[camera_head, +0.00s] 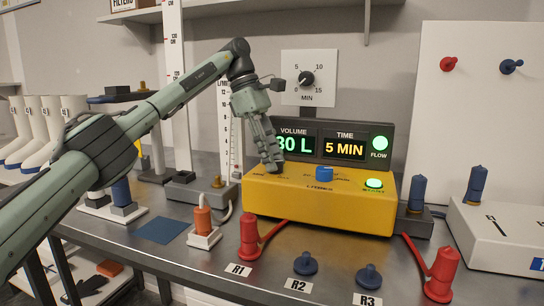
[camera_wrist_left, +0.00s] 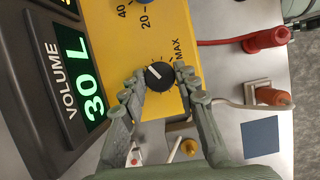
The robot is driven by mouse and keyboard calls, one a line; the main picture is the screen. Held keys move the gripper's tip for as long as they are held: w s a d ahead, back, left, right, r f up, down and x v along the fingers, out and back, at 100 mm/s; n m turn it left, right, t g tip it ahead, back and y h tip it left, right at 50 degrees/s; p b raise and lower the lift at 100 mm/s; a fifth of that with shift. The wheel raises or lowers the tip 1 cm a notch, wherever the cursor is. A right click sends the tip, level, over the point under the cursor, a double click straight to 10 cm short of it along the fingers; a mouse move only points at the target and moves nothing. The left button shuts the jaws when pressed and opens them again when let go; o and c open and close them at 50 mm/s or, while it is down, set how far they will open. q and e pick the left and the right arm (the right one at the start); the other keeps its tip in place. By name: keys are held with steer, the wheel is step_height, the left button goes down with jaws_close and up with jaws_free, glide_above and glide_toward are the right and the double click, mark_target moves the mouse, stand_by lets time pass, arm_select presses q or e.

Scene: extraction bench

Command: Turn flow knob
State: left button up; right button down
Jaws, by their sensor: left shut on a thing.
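The yellow pump box (camera_head: 300,205) stands on the bench in the head view. My left gripper (camera_head: 272,166) reaches down to its top at the left end, and its fingers hide the flow knob there. In the left wrist view the black flow knob (camera_wrist_left: 160,76) with a white pointer line sits between the two fingertips. The gripper is shut on the knob, one finger on each side. The pointer aims toward the picture's upper left, away from the printed MAX. A blue knob (camera_head: 324,173) sits farther right on the box. My right gripper is not in view.
Behind the box, a display panel (camera_head: 398,132) reads 30 L and 5 MIN, with a lit green FLOW lamp (camera_head: 379,143). A lit green button (camera_head: 374,183) is on the box. Red plugs (camera_head: 249,238) and an orange plug (camera_head: 203,219) stand in front. A dial timer (camera_head: 307,78) hangs behind.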

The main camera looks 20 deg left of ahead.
arm_select(q)
steer(key=shift+m, duration=0.6)
steer(key=shift+g, duration=0.3)
steer(key=o, duration=1.2)
steer(key=shift+c, duration=0.2)
